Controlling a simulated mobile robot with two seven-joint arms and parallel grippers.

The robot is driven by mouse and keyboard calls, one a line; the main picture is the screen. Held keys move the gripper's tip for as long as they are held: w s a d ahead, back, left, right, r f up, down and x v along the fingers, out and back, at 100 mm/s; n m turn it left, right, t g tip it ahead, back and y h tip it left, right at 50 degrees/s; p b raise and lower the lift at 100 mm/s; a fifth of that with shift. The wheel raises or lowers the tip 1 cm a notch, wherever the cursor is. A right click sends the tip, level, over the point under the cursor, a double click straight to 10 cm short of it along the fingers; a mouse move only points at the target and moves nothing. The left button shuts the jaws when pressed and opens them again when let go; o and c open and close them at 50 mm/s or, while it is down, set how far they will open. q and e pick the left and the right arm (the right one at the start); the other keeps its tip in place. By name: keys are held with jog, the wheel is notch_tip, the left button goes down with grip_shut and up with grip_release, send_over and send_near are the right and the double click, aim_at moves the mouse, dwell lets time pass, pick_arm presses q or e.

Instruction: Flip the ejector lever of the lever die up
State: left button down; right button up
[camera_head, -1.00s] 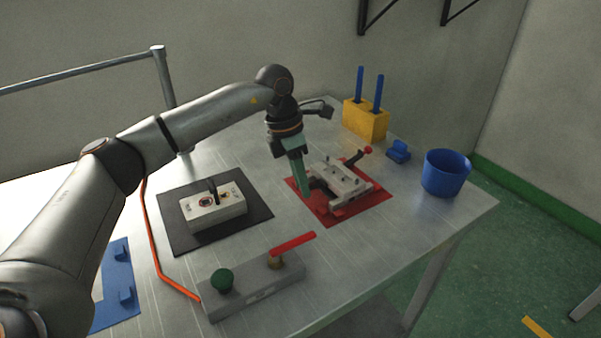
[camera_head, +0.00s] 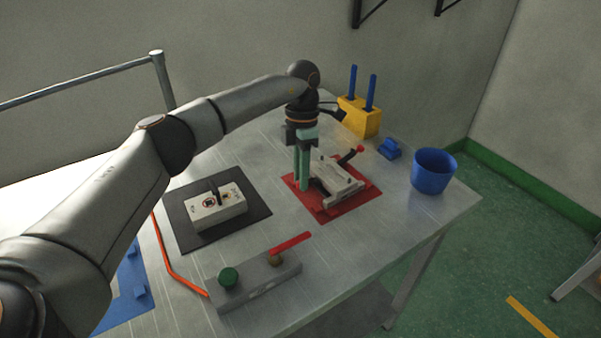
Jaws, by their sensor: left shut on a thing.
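The lever die (camera_head: 340,180) is a light grey block with pins on top, lying on a red mat (camera_head: 333,212). A lever with a red ball knob (camera_head: 360,149) sticks up at its back right. My left gripper (camera_head: 303,187) points down at the die's left end, its green fingers close together. It is shut on a part there, by a dark lever-like piece (camera_head: 320,187) that I take for the ejector lever. The fingers hide the grasp itself. My right gripper is not in view.
A second die (camera_head: 215,208) sits on a black mat (camera_head: 180,228) to the left. A grey fixture (camera_head: 250,287) with a red handle is in front. A blue cup (camera_head: 433,170), a small blue piece (camera_head: 389,148) and a yellow block (camera_head: 359,120) with blue rods stand right and behind.

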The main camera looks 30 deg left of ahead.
pick_arm(q)
jog(key=c, duration=1.1)
grip_release()
jog(key=o, duration=0.4)
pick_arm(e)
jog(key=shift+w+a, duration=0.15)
pick_arm(q)
jog(key=v, duration=1.2)
jog(key=shift+r+p, duration=0.2)
jog(key=shift+p, duration=0.2)
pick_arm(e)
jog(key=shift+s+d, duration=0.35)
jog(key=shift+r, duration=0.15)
